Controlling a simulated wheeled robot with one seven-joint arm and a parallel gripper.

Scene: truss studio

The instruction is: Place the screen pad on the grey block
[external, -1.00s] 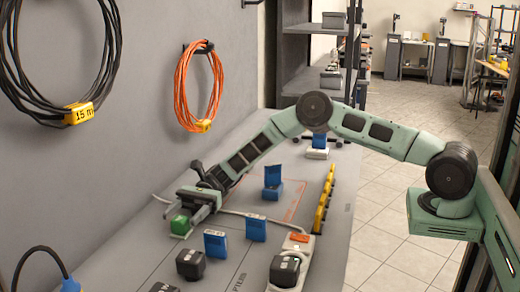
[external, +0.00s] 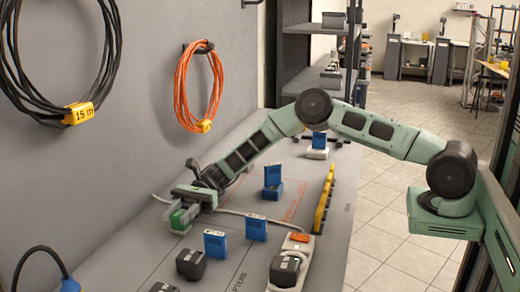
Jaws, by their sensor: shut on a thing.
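My gripper (external: 183,213) is low over the left edge of the grey bench, near the wall. It is shut on a small green block-like thing (external: 177,220), partly hidden by the fingers. I cannot tell if this is the screen pad. Blue upright pads stand on the bench: one (external: 215,243) and another (external: 256,228) to the right of the gripper, and one (external: 272,182) farther back. Another blue piece (external: 319,140) sits on a pale block (external: 316,154) at the far end. I cannot tell which block is the grey block.
Dark boxy pieces (external: 191,264) stand in front, one (external: 284,271) on a white strip. A yellow row of pieces (external: 324,200) lines the right side. A pale cable (external: 262,217) crosses the bench. Black and orange (external: 199,88) cable coils hang on the wall.

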